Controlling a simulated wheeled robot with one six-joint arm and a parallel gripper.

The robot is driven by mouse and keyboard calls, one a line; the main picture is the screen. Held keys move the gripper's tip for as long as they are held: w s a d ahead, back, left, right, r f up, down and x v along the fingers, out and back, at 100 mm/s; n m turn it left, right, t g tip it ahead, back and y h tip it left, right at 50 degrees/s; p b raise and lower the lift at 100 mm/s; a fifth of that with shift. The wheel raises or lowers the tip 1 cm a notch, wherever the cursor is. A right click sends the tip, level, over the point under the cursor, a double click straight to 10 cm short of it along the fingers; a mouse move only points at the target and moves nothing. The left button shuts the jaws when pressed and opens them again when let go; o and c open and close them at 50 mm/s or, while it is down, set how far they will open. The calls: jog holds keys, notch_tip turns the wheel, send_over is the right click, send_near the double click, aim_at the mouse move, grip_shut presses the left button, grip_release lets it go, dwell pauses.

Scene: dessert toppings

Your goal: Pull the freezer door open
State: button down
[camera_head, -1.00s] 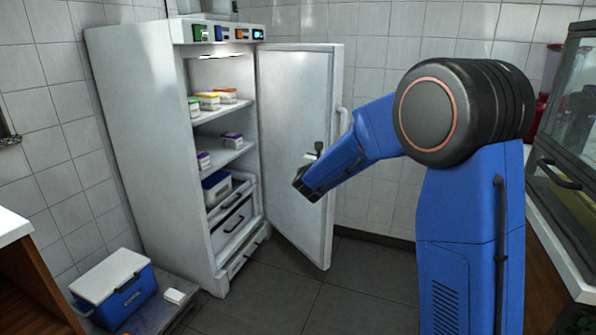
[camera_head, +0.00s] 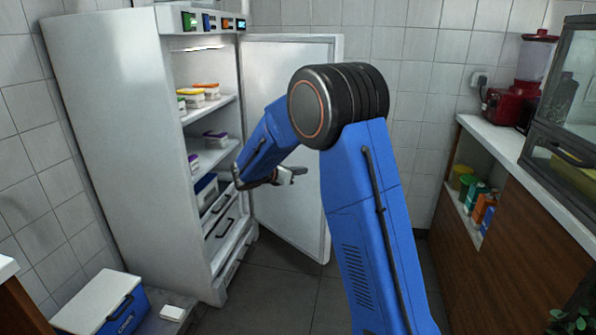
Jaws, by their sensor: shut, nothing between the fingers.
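The white freezer (camera_head: 130,130) stands at the left with its lit interior exposed. Its door (camera_head: 285,215) is swung wide open to the right, inner face toward me. My arm covers part of the door, and its handle is hidden. My gripper (camera_head: 280,176) is shut and empty, in front of the door's inner face and near the open cabinet. I cannot tell whether it touches the door.
Small tubs (camera_head: 205,91) sit on the freezer shelves, above drawers. A counter (camera_head: 525,170) with a red blender (camera_head: 515,105) lines the right. Grey floor lies open below the door.

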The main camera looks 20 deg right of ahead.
jog(key=r+x, duration=0.1)
jog(key=x, duration=1)
jog(key=shift+d, duration=0.2)
jog(key=shift+d, duration=0.1)
jog(key=w+d+n+t+y, duration=0.1)
jog(key=w+d+n+t, duration=0.1)
jog(key=w+d, duration=0.8)
jog(key=w+d+n+t+y, duration=0.2)
jog(key=w+d, duration=0.9)
jog(key=d, duration=0.7)
jog(key=shift+n+t, duration=0.3)
jog(key=shift+w+d, duration=0.1)
jog(key=shift+y, duration=0.4)
